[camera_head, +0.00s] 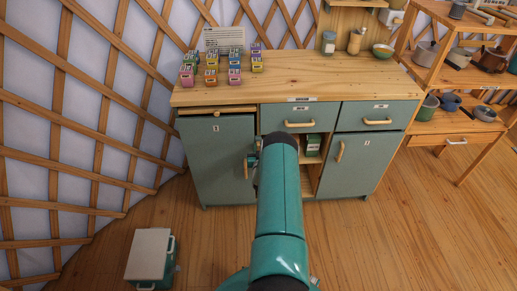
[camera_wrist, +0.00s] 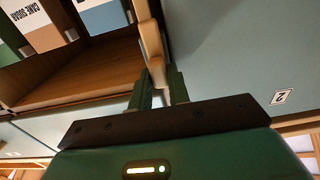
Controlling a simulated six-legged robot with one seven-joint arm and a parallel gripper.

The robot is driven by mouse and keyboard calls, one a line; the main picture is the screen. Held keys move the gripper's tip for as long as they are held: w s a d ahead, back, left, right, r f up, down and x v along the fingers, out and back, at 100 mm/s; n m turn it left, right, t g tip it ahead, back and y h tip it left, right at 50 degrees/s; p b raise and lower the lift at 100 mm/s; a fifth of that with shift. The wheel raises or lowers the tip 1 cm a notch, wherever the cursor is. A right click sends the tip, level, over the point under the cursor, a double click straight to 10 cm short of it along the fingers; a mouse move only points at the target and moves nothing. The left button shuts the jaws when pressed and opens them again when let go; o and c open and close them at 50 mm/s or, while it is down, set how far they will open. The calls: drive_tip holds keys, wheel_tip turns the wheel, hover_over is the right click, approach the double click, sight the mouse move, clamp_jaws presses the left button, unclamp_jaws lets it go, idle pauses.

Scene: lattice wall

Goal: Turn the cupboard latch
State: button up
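The green cupboard's left door (camera_head: 218,160) is closed, with a small label near its top. A pale wooden latch (camera_head: 246,169) sits upright at that door's right edge. My gripper (camera_head: 254,159) is at the latch, partly hidden behind my teal arm. In the wrist view the wooden latch (camera_wrist: 157,68) comes down between the two green fingers of my gripper (camera_wrist: 160,88). The fingers flank its end closely with little gap, so my gripper looks shut on it. The green door (camera_wrist: 230,60) fills the right side there, with a label marked 2.
An open shelf with boxes (camera_wrist: 50,25) lies beside the door. The right door (camera_head: 355,165) and two drawers (camera_head: 300,115) are closed. Small coloured boxes (camera_head: 235,75) stand on the worktop (camera_head: 290,80). A low box (camera_head: 149,254) stands on the floor at left. Floor right is clear.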

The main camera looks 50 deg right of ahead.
clamp_jaws()
drive_tip(key=shift+m, duration=0.3)
drive_tip(key=shift+s+d+f+m, duration=0.1)
drive_tip(key=shift+f+m, duration=0.05)
drive_tip(key=shift+m, duration=4.15)
drive_tip(key=shift+s+d+f+m, duration=0.1)
drive_tip(key=shift+f+m, duration=0.05)
drive_tip(key=shift+m, duration=4.15)
drive_tip(key=o, duration=0.6)
unclamp_jaws()
